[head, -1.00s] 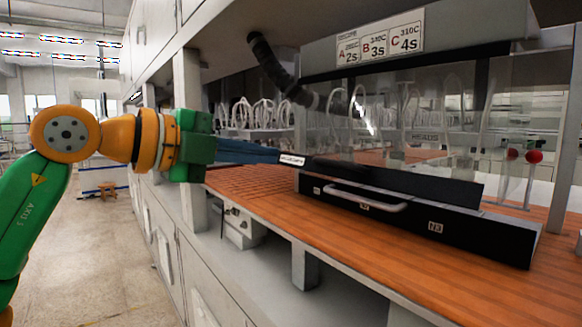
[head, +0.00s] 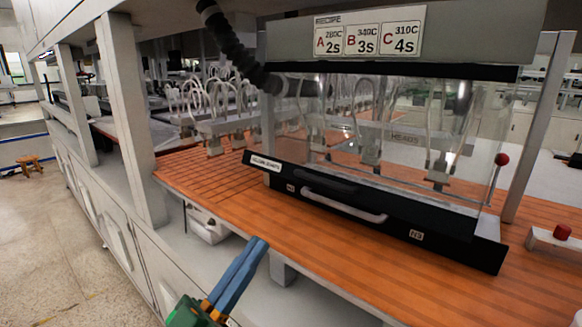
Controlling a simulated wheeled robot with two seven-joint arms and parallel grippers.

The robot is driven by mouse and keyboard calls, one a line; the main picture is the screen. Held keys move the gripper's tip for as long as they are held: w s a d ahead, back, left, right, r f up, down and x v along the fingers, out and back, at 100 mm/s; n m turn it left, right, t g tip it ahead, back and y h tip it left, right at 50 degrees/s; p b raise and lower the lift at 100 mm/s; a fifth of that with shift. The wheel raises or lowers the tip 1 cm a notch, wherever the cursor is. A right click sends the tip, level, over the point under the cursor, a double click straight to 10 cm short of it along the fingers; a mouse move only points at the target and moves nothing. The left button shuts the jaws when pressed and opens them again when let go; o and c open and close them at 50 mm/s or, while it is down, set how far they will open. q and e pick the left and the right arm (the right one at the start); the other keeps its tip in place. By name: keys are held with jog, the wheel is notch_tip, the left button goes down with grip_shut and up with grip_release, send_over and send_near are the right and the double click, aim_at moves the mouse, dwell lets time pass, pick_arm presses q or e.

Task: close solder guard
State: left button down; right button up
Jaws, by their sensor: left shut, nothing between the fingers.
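The solder guard is a clear panel (head: 405,130) under a grey hood, with a black bar (head: 345,188) along its bottom edge and a white label (head: 265,162) at the bar's left end. The bar lies along the top of a black base (head: 455,245) that has a light handle. I cannot tell whether a thin gap is left between bar and base. My left gripper (head: 259,244), with blue fingers, is shut and empty. It is below and in front of the guard, by the bench's front edge, apart from the guard. My right gripper is not in view.
A sign (head: 370,38) with several temperatures is on the hood. A black hose (head: 228,42) hangs at left. A red knob on a block (head: 562,232) stands at right. The orange bench top (head: 215,175) is clear left of the base. A wooden stool (head: 32,163) stands far left.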

pick_arm(q)
jog(key=w+d+r+p, duration=0.3)
jog(key=w+d, duration=0.4)
jog(key=w, duration=0.3)
jog(key=shift+w+d+r+n+p, duration=0.15)
jog(key=shift+r+n+p, duration=0.2)
jog(key=shift+r, duration=0.3)
jog(key=shift+y, duration=0.4)
